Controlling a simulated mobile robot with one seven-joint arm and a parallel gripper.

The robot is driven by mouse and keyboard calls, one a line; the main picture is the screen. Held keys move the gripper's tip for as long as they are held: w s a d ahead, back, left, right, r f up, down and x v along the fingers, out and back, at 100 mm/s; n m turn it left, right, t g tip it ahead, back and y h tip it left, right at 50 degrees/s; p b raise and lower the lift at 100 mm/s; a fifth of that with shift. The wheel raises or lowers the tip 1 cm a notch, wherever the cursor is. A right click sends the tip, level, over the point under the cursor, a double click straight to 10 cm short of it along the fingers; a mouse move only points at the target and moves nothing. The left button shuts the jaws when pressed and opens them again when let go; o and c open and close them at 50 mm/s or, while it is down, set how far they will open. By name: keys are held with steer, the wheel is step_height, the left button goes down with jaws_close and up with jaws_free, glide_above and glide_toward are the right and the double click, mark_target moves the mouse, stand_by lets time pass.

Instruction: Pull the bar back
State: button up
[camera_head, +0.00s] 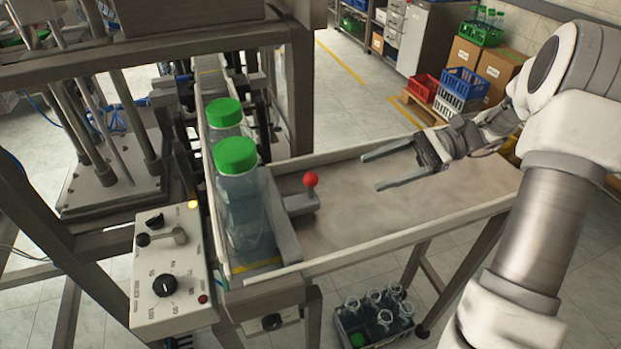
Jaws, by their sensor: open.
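The bar (281,218) is a grey pusher lying lengthwise along the right side of the bottles in the tray. A short arm with a red ball knob (311,179) sticks out from its right side. Two clear bottles with green caps, a near one (240,200) and a far one (224,113), stand upright in a row left of the bar. My gripper (371,171) is open and empty above the tray, to the right of the red knob and apart from it. Its two fingers point left toward the knob.
The metal tray (400,207) is bare right of the bar and has raised rims. A control box (168,270) with dials stands at the left front. A machine frame (290,80) rises behind. A bottle crate (372,318) sits below on the floor. Boxes and crates stand at the back right.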

mark_target(311, 179)
steer(key=w+d+f+m+y, duration=0.1)
steer(key=w+d+f+t+y, duration=0.1)
steer(key=d+f+y, duration=0.1)
steer(key=shift+w+d+m, duration=0.2)
steer(key=shift+d+m, duration=0.1)
steer(key=shift+m, duration=0.1)
steer(key=a, duration=0.5)
steer(key=s+a, duration=0.1)
steer(key=a, duration=1.1)
steer(key=shift+s+a, duration=0.15)
steer(key=shift+s, duration=0.1)
jaws_close()
stand_by(0.4)
